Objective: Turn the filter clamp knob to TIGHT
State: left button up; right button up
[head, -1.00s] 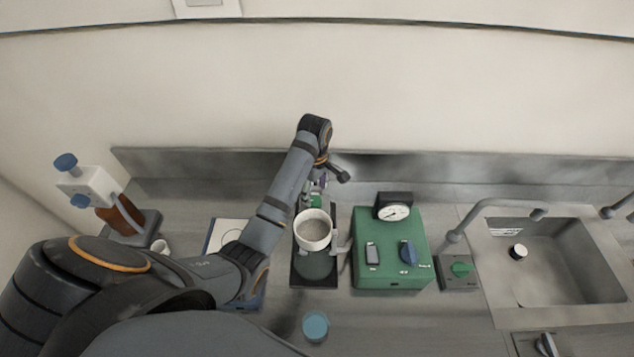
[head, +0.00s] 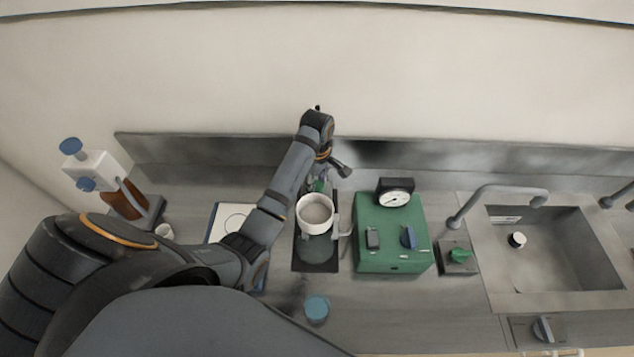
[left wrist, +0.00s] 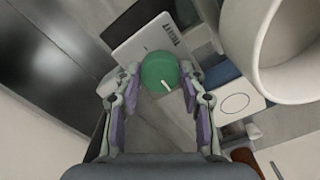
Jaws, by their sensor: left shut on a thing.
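The filter clamp knob (left wrist: 160,72) is round and green with a white pointer line; in the left wrist view the line runs from its middle towards my wrist, slightly right. Beside it is a pale plate (left wrist: 143,46) with dark lettering that seems to read TIGHT, seen turned. My left gripper (left wrist: 159,76) is shut on the knob, one purple-padded finger on each side. In the head view my left gripper (head: 321,182) is behind the white filter funnel (head: 315,216), and the knob is mostly hidden there. My right gripper is not in view.
A green box (head: 380,256) with a gauge (head: 395,199) stands just right of the funnel. Further right is the sink (head: 590,295) with its tap (head: 490,194). A blue-lidded container (head: 317,307) stands in front, and a brown bottle (head: 125,202) at the left.

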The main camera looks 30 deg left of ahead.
pick_arm(q)
jog(key=shift+w+r, duration=0.1)
jog(key=shift+m, duration=0.3)
jog(key=m, duration=0.2)
jog(key=shift+m, duration=0.4)
jog(key=m, duration=1.9)
jog(key=shift+a, duration=0.1)
jog(key=m, duration=0.4)
jog(key=shift+r+m, duration=0.1)
jog(key=shift+m, duration=0.2)
jog(key=m, duration=0.5)
jog(key=shift+w, duration=0.1)
jog(key=shift+a+r+m, duration=0.1)
jog(key=shift+m, duration=1.2)
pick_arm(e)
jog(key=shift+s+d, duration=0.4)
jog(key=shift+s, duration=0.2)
pick_arm(q)
jog(key=shift+m, duration=0.3)
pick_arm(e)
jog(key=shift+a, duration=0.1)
